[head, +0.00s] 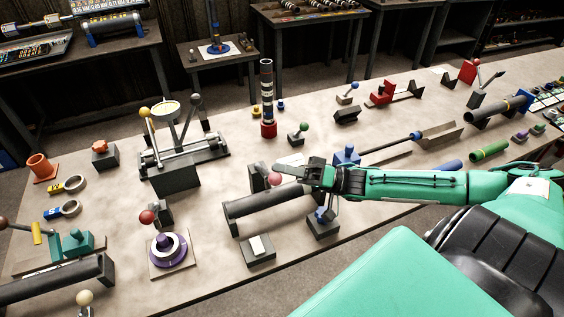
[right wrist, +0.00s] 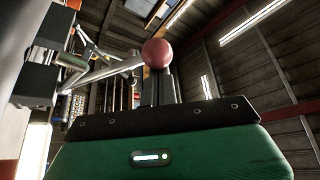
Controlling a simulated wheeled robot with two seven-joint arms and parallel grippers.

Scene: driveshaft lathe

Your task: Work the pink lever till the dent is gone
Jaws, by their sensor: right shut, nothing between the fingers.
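The pink lever's ball knob (head: 275,179) shows in the head view just below the fingertips of my right gripper (head: 279,168). The gripper is shut with nothing in it and reaches in from the right. In the right wrist view the round pink knob (right wrist: 156,53) shows beyond the end of my fingers (right wrist: 158,88); I cannot tell if they touch it. A dark block (head: 259,177) stands beside the knob, and a dark grey cylinder (head: 262,207) lies in front. No dent is clear to see. My left gripper is out of view.
A red-knobbed lever (head: 147,217) and a purple ringed disc (head: 169,250) stand to the left. A block with a white pad (head: 258,250) is in front. A blue-topped device (head: 323,222) sits under my right forearm. Bare tabletop (head: 215,190) lies left of the cylinder.

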